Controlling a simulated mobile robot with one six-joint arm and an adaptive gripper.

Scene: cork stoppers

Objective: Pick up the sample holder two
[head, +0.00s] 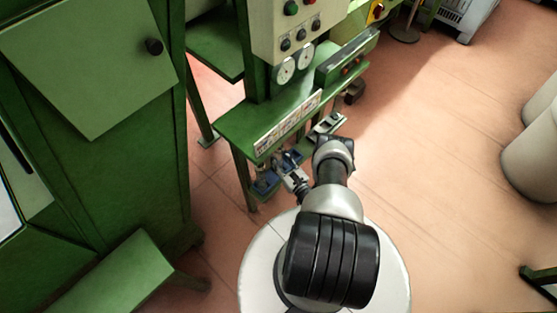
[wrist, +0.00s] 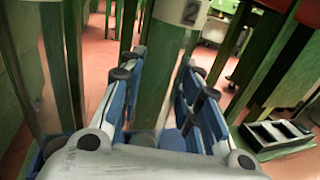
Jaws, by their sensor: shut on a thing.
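Sample holder two (wrist: 160,75) shows in the wrist view as a grey-green upright bar, with a white plate marked "2" (wrist: 185,11) at its top. My gripper (wrist: 163,60) has its blue-padded fingers on both sides of this bar and is shut on it. In the head view my gripper (head: 280,170) is low at the front edge of the green machine shelf. The held part is small there and mostly hidden by the fingers. The lower end of the holder is hidden behind the gripper body in the wrist view.
A dark slotted tray-like piece (wrist: 278,136) lies to the right in the wrist view, near green uprights. The green shelf (head: 240,125) of the machine, with two gauges and a button box (head: 295,30), stands just beyond my gripper. Open reddish floor (head: 440,150) lies to the right.

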